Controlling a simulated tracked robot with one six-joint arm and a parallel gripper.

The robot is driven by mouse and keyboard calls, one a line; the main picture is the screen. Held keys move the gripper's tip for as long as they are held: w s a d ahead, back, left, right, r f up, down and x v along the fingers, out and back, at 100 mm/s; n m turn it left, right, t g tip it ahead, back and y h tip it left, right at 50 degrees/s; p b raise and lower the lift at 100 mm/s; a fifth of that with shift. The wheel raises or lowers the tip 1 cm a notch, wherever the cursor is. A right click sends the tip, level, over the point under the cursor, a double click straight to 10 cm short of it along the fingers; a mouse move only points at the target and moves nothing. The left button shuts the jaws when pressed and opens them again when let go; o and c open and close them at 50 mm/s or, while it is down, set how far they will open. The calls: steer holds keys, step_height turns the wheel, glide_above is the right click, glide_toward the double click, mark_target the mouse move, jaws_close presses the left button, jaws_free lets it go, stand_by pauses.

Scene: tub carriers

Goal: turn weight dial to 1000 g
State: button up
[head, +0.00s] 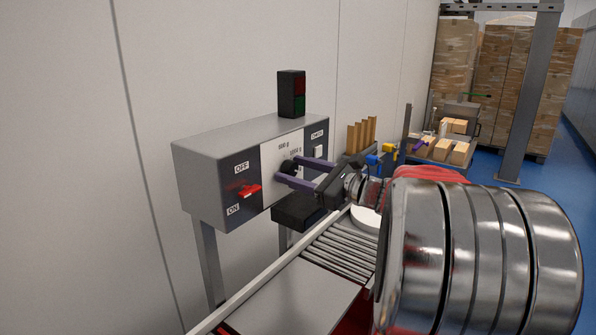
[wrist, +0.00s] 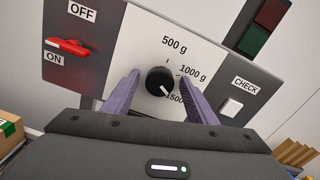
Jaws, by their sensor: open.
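The weight dial is a round black knob (wrist: 160,80) on the white plate (wrist: 125,62) of the grey control box (head: 215,146). The plate reads 500 g, 1000 g and 1500 g around the knob; the 1500 g label is partly hidden by a finger. The knob's white mark points to the lower right, toward the 1500 g label. My gripper (wrist: 158,77) is open, with one purple finger on each side of the knob. Gaps show between the fingers and the knob in the wrist view. In the head view my gripper (head: 292,170) reaches the box front from the right.
A red switch (wrist: 67,46) between OFF and ON is left of the plate. A white CHECK button (wrist: 231,107) is to the right. A dark red-and-green light (head: 291,94) stands on the box. A roller conveyor (head: 342,248) runs below.

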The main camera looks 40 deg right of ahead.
steer(key=c, duration=1.1)
steer(key=shift+o, duration=0.2)
steer(key=shift+d, duration=0.15)
steer(key=shift+n, duration=0.5)
steer(key=n, duration=0.4)
steer(key=shift+n, duration=0.3)
steer(key=n, duration=0.6)
steer(key=shift+f, duration=0.1)
